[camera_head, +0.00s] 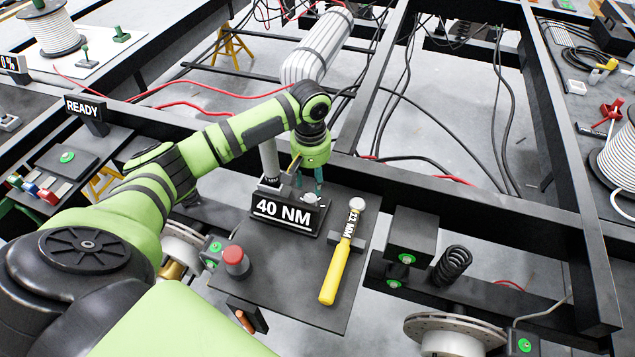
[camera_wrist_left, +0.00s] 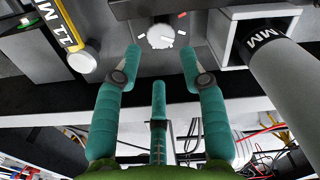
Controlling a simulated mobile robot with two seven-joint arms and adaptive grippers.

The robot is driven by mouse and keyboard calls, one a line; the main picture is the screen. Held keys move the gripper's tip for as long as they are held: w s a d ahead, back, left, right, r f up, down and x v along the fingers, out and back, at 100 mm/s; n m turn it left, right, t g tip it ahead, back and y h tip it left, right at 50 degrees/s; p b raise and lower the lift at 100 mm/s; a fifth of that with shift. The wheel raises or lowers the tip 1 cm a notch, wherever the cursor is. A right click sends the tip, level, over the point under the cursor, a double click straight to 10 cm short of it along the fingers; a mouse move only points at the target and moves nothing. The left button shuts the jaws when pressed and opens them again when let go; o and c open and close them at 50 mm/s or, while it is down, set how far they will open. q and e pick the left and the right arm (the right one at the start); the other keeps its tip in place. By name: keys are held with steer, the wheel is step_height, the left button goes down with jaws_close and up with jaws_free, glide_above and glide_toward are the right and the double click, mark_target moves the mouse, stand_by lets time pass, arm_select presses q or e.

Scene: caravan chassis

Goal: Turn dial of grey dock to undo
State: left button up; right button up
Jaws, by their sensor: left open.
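The grey dock (camera_head: 318,220) stands at the far edge of a dark tray, with a black "40 NM" sign on its front. Its pale round dial (camera_head: 310,198) shows just below my left gripper (camera_head: 309,187). In the left wrist view the dial (camera_wrist_left: 160,37) has white and red marks around it and lies between and just beyond the spread teal fingertips (camera_wrist_left: 160,54). The fingers are open and hold nothing; I cannot tell whether they touch the dial. A grey cylindrical tool (camera_head: 270,160) stands upright in the dock's left side. My right gripper is out of view.
A yellow tool (camera_head: 336,270) marked "11 MM" lies right of the dock. A red button (camera_head: 235,262) stands at the tray's left. Black chassis beams (camera_head: 480,207) and cables surround the tray. The tray front (camera_head: 285,300) is mostly bare.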

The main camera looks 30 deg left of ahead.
mark_target(310, 198)
arm_select(q)
steer(key=f, duration=0.2)
steer(key=s+f, duration=0.1)
steer(key=f, duration=0.1)
steer(key=shift+f, duration=0.35)
steer(key=shift+w+f, duration=0.1)
steer(key=shift+f, duration=0.45)
jaws_close()
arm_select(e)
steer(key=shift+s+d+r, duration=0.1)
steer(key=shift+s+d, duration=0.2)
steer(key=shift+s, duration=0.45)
